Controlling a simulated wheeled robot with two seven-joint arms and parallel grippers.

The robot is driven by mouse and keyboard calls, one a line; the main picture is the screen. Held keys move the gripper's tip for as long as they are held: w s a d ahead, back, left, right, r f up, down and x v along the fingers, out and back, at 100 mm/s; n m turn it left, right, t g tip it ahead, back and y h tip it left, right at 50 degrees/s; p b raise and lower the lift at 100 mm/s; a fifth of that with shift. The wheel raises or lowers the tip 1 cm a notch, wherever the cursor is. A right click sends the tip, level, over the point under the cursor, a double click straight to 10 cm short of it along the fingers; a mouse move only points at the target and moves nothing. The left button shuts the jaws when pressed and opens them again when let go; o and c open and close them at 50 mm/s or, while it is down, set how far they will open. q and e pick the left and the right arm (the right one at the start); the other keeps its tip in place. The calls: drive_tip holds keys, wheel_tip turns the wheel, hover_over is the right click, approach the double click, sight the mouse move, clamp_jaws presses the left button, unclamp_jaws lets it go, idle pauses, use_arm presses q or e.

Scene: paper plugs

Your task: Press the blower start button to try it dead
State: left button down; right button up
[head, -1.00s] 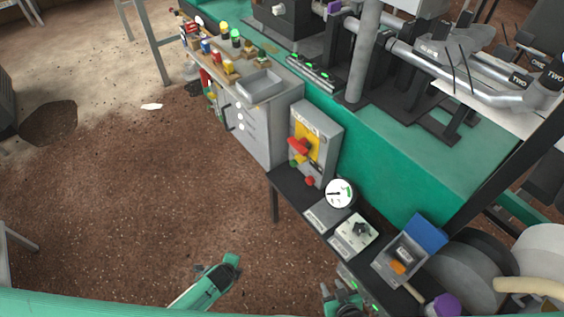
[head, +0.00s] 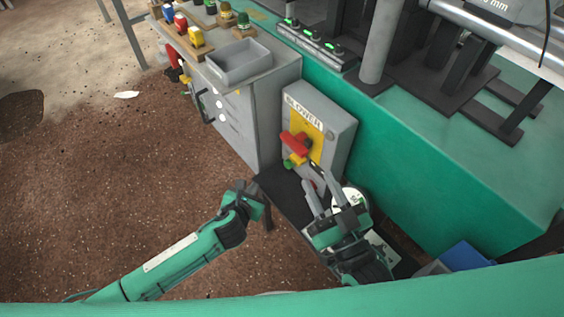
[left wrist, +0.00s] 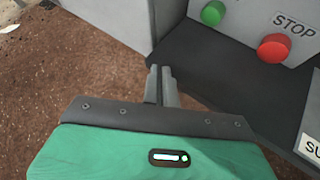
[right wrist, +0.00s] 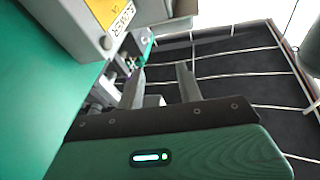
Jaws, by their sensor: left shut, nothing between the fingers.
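The grey blower box (head: 322,112) stands against the green machine in the head view, with a red handle (head: 296,144) on a yellow plate. Its green button (head: 291,162) sits low on the front, and also shows in the left wrist view (left wrist: 213,13). There the red button (left wrist: 274,47) beside it is marked STOP. My left gripper (left wrist: 162,73) is shut and empty, below and left of the green button, apart from it. My right gripper (right wrist: 160,74) is open and empty; in the head view its fingers (head: 314,178) are close before the box's lower right.
A dark shelf (head: 283,200) runs below the box. A white gauge (head: 352,197) is partly hidden behind my right gripper. A grey cabinet (head: 258,125) with a tray (head: 240,62) stands left of the box. Open brown floor lies to the left.

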use_arm(q)
drive_tip(key=shift+w+r, duration=0.1)
drive_tip(key=shift+r, duration=0.05)
use_arm(e)
drive_tip(key=shift+r, duration=0.35)
